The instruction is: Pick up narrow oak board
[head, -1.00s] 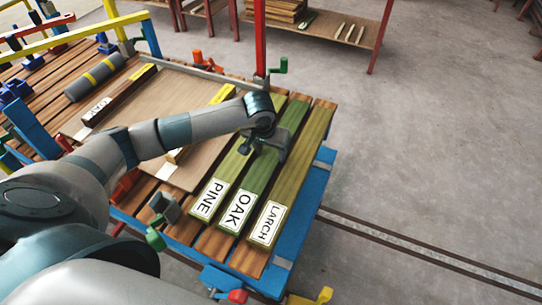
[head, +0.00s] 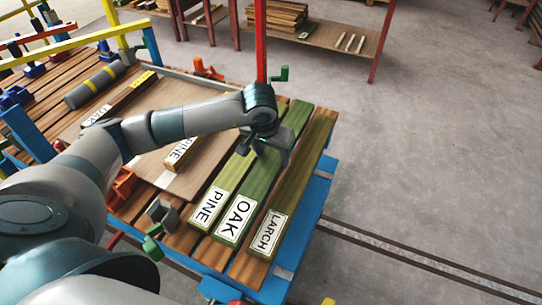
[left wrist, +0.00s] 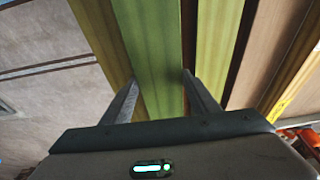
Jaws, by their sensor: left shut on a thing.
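The green oak board (head: 268,160), labelled OAK, lies between the pine and larch boards. My left gripper (head: 258,148) is shut on it near its middle, with the arm reaching over from the left. In the left wrist view the fingers (left wrist: 160,84) stand on both sides of the green oak board (left wrist: 150,40). The board appears slightly raised above its neighbours; any gap beneath it is hidden. My right gripper is not in view.
The pine board (head: 218,193) is close on the left and the larch board (head: 305,155) close on the right. A red post (head: 261,45) and green-handled clamp (head: 280,74) stand at the far end. A shelf (head: 350,42) stands behind. Floor at the right is clear.

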